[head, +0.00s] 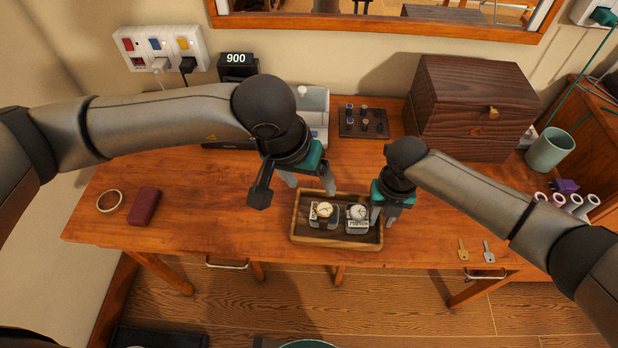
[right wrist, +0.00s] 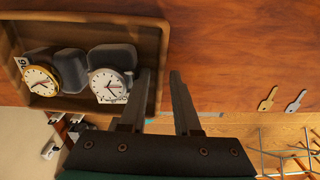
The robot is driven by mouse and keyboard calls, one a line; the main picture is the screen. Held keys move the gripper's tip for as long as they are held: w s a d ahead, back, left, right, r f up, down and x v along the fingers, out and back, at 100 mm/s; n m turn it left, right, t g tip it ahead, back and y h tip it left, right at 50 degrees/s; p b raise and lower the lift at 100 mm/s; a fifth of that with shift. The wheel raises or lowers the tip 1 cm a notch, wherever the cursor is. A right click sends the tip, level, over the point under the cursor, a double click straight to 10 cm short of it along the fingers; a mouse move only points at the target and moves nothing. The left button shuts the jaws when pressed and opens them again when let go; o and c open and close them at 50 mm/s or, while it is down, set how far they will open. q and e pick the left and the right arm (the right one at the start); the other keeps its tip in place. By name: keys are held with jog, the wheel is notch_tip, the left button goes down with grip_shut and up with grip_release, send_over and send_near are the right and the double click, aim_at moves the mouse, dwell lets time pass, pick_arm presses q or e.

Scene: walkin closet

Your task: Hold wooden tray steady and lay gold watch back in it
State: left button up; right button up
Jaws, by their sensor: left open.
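The wooden tray (head: 297,228) lies near the desk's front edge, also in the right wrist view (right wrist: 99,14). Inside, the gold watch (head: 323,211) sits at left on a grey cushion, dial up; the right wrist view shows it too (right wrist: 40,80). A silver watch (head: 357,213) sits beside it on another cushion (right wrist: 109,86). My left gripper (head: 294,190) is open and empty, above and behind the tray's back left side. My right gripper (head: 380,218) is at the tray's right wall (right wrist: 162,75), one finger inside and one outside, shut on that wall.
A dark wooden box (head: 465,110), a small rack (head: 363,122) and a clock (head: 237,65) stand at the back. A red case (head: 144,206) and a ring-shaped band (head: 110,201) lie left. Two keys (head: 476,250) lie right of the tray.

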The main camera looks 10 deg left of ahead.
jog(key=shift+o, duration=0.9)
notch_tip(320, 180, up, 12)
